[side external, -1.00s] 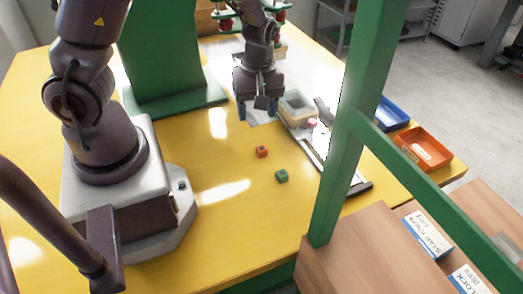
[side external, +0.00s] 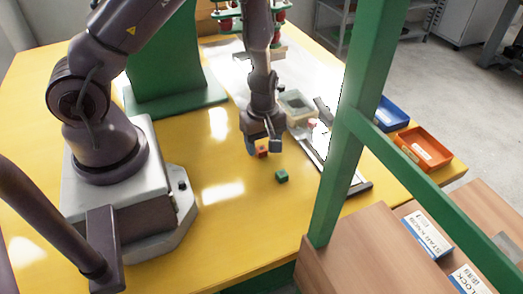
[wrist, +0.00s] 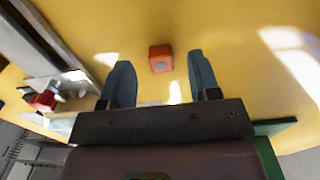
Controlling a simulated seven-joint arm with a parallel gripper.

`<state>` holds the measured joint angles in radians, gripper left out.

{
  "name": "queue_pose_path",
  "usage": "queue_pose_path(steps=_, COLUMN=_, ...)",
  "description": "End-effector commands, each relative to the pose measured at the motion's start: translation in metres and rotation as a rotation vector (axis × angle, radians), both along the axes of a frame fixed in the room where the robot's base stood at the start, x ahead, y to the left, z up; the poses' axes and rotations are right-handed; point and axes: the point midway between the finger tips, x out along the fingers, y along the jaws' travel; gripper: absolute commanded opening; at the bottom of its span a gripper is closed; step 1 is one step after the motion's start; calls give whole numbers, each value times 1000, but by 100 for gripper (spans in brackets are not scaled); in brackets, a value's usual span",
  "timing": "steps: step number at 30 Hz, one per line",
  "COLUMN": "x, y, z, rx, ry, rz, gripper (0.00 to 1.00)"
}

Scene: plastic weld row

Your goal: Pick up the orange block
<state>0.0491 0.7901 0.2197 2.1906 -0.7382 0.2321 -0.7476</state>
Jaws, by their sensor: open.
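The orange block (side external: 262,152) sits on the yellow table, partly hidden by my gripper in the side view. In the wrist view the orange block (wrist: 160,58) lies ahead of the fingertips, between their lines, with a round mark on its face. My gripper (side external: 264,148) is low over the block in the side view. In the wrist view my gripper (wrist: 160,75) has its two blue-grey fingers spread apart, with nothing held between them.
A green block (side external: 282,175) sits on the table, to the right of and nearer than the orange one. A clear container (side external: 297,106) and a metal rail (side external: 312,150) stand to the right. A green post (side external: 345,130) rises in front of the table's right side.

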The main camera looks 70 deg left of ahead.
Motion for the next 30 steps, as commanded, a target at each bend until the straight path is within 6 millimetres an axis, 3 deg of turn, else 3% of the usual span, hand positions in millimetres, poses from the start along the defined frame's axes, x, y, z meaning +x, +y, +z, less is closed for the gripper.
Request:
queue_pose_path(steps=4, x=0, y=0, z=-19, rx=0, ry=2, rz=3, gripper=56)
queue_pose_path(steps=12, x=0, y=0, z=-22, rx=0, ry=-1, rz=0, gripper=56)
queue_pose_path(steps=13, x=0, y=0, z=-22, rx=0, ry=0, rz=0, gripper=54)
queue_pose_path(steps=18, x=0, y=0, z=-22, rx=0, ry=0, rz=0, gripper=15)
queue_pose_path(steps=20, x=0, y=0, z=-22, rx=0, ry=0, rz=0, gripper=4)
queue_pose_path(steps=30, x=1, y=0, z=-19, rx=1, ry=-1, rz=-1, gripper=4)
